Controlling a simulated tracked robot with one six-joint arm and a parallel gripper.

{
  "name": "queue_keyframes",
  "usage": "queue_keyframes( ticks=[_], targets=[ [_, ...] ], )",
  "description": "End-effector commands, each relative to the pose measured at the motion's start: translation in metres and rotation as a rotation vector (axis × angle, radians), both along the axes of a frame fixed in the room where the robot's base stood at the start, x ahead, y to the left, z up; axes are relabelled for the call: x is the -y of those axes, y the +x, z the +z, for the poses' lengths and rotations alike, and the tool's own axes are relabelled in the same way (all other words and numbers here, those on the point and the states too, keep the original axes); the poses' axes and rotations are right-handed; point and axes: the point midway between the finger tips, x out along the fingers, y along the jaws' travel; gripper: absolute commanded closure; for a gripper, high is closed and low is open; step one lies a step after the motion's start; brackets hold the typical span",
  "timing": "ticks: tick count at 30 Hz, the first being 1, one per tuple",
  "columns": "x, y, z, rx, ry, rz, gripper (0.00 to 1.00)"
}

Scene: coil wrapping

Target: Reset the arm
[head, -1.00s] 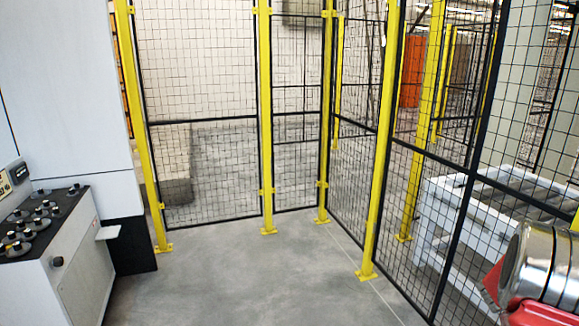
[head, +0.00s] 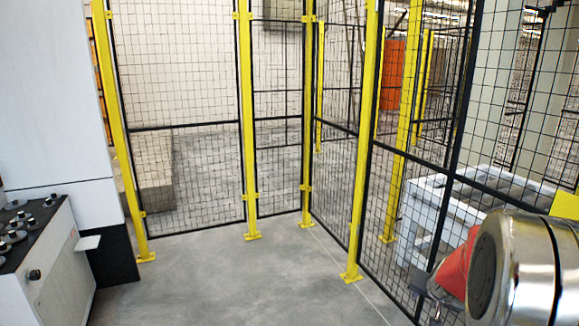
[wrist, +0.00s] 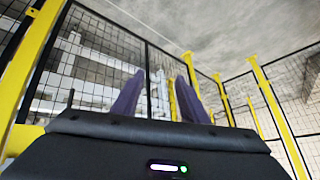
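My gripper (wrist: 162,80) shows in the wrist view as two purple fingers standing apart, with nothing held between them. Behind the fingers are yellow posts and black mesh. In the head view my arm (head: 520,265), a silver joint with a red part, reaches in at the lower right, in front of the mesh fence. The gripper fingers cannot be made out clearly in the head view.
A mesh fence with yellow posts (head: 360,150) closes off the back and right. A white roller frame (head: 425,215) stands behind the right mesh. A control console (head: 50,260) with knobs is at the left. The grey floor (head: 225,290) between them is clear.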

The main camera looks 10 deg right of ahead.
Motion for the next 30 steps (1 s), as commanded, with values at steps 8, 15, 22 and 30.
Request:
queue_keyframes(
  ticks=[8,15,22,30],
  targets=[
    [-0.108,-0.031,0.024,-0.128,0.097,0.183,0.6],
    [-0.181,-0.072,0.043,-0.234,0.132,0.315,0.6],
    [-0.235,-0.116,0.061,-0.318,0.126,0.427,0.6],
    [-0.282,-0.163,0.08,-0.375,0.078,0.548,0.6]
  ],
)
